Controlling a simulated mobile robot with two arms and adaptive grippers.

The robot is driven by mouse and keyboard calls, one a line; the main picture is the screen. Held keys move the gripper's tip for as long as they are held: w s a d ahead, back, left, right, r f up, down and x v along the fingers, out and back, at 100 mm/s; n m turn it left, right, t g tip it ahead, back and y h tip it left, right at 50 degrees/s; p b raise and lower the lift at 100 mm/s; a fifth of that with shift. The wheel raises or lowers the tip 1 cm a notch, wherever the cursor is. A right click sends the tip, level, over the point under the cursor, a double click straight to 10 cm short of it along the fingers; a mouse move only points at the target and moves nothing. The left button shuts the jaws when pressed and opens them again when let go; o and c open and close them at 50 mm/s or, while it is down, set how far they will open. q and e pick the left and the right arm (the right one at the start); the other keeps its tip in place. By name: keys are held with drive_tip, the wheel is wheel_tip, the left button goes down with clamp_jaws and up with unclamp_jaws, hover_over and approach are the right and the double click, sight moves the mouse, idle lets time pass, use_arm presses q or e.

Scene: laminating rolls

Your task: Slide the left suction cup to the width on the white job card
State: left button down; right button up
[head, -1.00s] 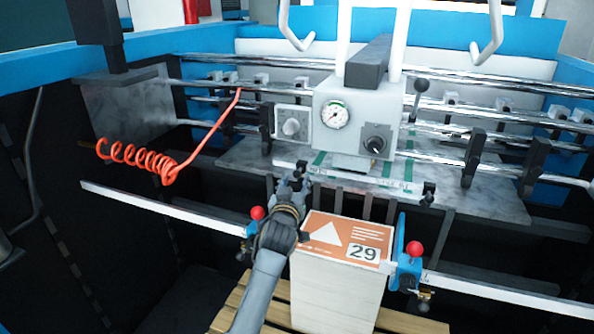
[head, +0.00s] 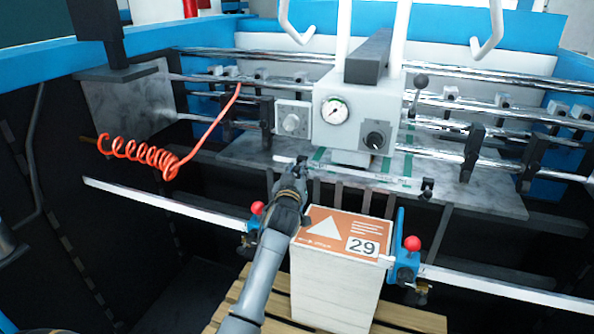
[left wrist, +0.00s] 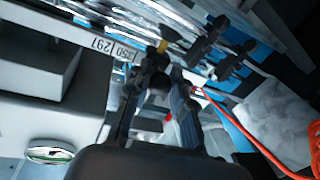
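My left gripper (head: 299,165) is at the bar's left end and covers what is there, so the left suction cup is not clearly seen. In the left wrist view its two fingers (left wrist: 156,90) stand apart with a gap between them. A dark part (left wrist: 155,62) lies at the fingertips; contact cannot be told. A white strip (left wrist: 95,37) reads 350 and 297. A white label (head: 363,247) reads 29. My right gripper is not in view.
A paper stack with an orange top (head: 325,232) stands on a wooden pallet (head: 405,318). Guides with red knobs (head: 412,243) flank it. The gauge box (head: 352,110) stands behind the bar. A coiled orange hose (head: 140,152) hangs at left.

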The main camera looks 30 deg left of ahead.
use_arm(q)
drive_tip(key=d+b, duration=0.1)
drive_tip(key=d, duration=0.1)
drive_tip(key=w+d, duration=0.1)
drive_tip(key=d, duration=0.1)
drive_tip(key=shift+b, duration=0.35)
drive_tip(key=c, duration=1.1)
unclamp_jaws()
drive_tip(key=shift+a, duration=0.15)
drive_tip(key=shift+c, duration=0.2)
drive_tip(key=v, duration=1.2)
